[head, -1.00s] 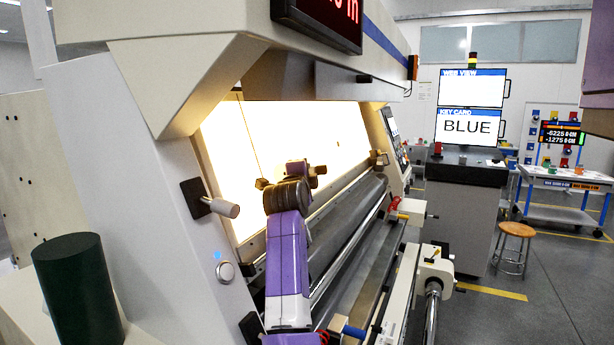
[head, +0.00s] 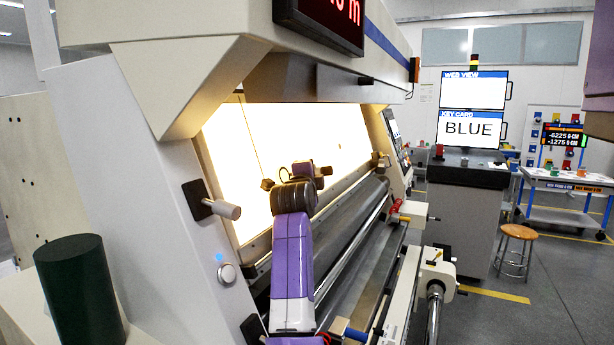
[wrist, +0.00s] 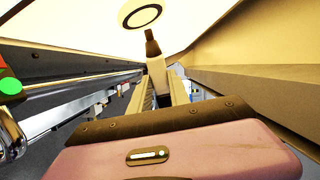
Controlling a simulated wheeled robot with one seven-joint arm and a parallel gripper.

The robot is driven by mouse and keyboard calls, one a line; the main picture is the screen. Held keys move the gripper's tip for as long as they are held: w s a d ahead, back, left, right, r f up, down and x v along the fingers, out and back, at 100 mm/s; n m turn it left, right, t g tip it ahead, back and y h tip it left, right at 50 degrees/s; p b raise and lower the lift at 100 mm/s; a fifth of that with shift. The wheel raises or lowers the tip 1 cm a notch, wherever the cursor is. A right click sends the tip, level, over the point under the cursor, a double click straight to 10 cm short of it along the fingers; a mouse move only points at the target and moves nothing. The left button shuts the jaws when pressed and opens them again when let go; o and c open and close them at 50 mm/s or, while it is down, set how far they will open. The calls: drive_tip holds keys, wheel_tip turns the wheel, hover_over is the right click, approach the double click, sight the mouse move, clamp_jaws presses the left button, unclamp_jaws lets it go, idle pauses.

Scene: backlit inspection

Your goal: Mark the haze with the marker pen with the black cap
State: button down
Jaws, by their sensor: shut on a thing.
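My gripper (wrist: 158,70) is shut on a marker pen in the wrist view. The pen's dark end (wrist: 152,46) sticks out beyond the fingers toward the bright panel. A dark ring with a pale, yellowish rim (wrist: 141,16) shows against the panel just beyond that end. I cannot tell what it is, or whether the pen touches the panel. In the head view the lit panel (head: 232,135) lies behind my purple arm, which hides most of the gripper and pen. No haze stands out on the glare.
Dark rollers (head: 340,237) run along the panel's lower edge. The machine's side wall with a grey knob (head: 222,209) is to the left, and its hood (head: 340,80) overhangs. A dark green cylinder (head: 78,290) stands at the lower left. A stool (head: 517,236) is on the right.

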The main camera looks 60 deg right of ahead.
sight(329, 168)
drive_tip(key=shift+s+d+r+p, duration=0.1)
drive_tip(key=shift+s+r+p, duration=0.15)
drive_tip(key=shift+s, duration=0.6)
drive_tip(key=shift+s+d+r+p, duration=0.1)
drive_tip(key=shift+s+r, duration=0.25)
drive_tip(key=shift+s, duration=0.45)
drive_tip(key=shift+s+r+p, duration=0.2)
drive_tip(key=shift+s+r, duration=0.1)
drive_tip(key=shift+s, duration=0.55)
